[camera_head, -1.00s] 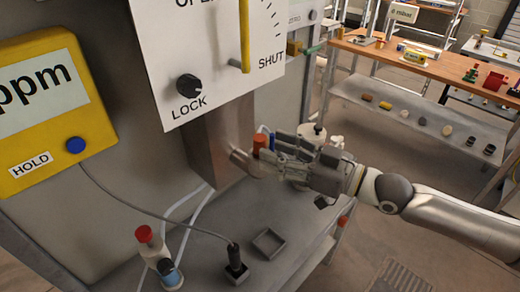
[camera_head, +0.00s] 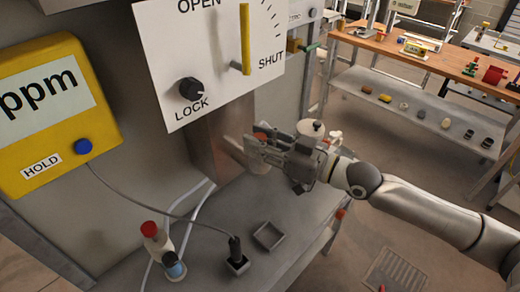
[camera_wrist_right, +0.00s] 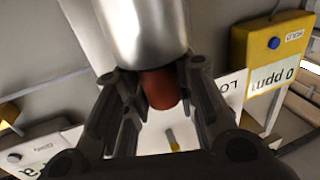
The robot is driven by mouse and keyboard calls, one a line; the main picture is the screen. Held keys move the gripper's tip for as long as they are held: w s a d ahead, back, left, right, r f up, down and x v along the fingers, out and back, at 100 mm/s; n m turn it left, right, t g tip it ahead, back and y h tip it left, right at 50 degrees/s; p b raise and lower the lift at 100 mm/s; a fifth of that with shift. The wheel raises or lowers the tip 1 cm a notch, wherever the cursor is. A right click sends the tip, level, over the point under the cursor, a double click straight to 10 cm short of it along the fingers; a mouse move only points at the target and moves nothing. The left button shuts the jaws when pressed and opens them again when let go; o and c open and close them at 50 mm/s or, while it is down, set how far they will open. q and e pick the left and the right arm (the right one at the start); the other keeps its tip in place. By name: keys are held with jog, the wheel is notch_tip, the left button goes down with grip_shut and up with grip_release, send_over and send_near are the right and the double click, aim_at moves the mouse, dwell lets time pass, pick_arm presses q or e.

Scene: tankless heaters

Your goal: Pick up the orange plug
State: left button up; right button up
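The orange plug (camera_wrist_right: 161,88) shows in the right wrist view at the end of a thick metal pipe (camera_wrist_right: 135,25). My right gripper (camera_wrist_right: 160,85) has one finger on each side of it, with the tips close to its sides. I cannot tell whether the fingers press on it. In the head view the plug (camera_head: 262,141) is mostly hidden by my right gripper (camera_head: 262,143), which reaches in from the right to the pipe stub below the white panel. My left gripper is not in view.
The white panel (camera_head: 215,95) with a black knob hangs just above. A yellow ppm meter (camera_head: 55,110) is at left. A bottle with a red cap (camera_head: 160,250), a dark probe in a holder (camera_head: 236,262) and a small grey tray (camera_head: 268,236) stand on the shelf below.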

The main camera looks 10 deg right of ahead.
grip_shut()
jog(key=shift+r, duration=0.85)
notch_tip(320, 180, up, 5)
jog(key=shift+f+b, duration=0.1)
jog(key=shift+b, duration=0.4)
jog(key=b+v, duration=0.7)
jog(key=v, duration=1.1)
jog(key=shift+r, duration=0.25)
